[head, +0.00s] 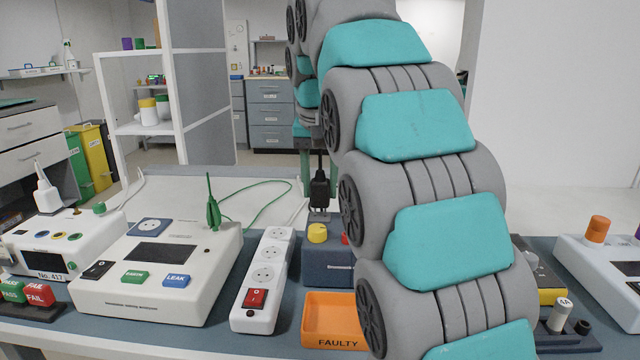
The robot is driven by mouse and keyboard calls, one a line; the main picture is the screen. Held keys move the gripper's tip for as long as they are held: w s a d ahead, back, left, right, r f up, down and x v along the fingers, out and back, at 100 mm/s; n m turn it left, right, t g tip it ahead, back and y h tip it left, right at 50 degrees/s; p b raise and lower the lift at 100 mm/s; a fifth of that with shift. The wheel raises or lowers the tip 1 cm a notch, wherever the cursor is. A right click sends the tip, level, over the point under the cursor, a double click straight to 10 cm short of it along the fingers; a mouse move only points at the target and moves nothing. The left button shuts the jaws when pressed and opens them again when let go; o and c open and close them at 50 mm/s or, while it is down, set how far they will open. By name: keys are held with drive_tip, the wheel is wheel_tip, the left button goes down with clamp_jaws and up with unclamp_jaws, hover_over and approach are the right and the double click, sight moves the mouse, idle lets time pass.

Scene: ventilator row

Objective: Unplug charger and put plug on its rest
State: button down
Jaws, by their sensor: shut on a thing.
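My gripper (319,172), partly hidden behind my arm, points down beyond the orange tray. It is shut on a black plug (319,190), which hangs upright between the fingers. The plug's lower end is at a small grey piece (319,216) behind the blue unit with a yellow knob. I cannot tell whether the plug touches this piece or is just above it. The white power strip (262,285) with round sockets and a red switch stands to the left; its visible sockets are empty. I cannot make out the plug's rest for certain.
The orange FAULTY tray (334,340) is empty where visible. A white tester (160,270) with a green plug and cord stands left of the strip. The blue unit (322,268) is behind the tray. My arm hides much of the table's right middle.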

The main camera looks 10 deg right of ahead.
drive_tip(key=shift+s+b+x, duration=0.2)
drive_tip(key=shift+b+x, duration=0.45)
drive_tip(key=shift+x, duration=0.5)
drive_tip(key=shift+a, duration=0.1)
idle(0.6)
drive_tip(key=shift+c, duration=1.7)
unclamp_jaws()
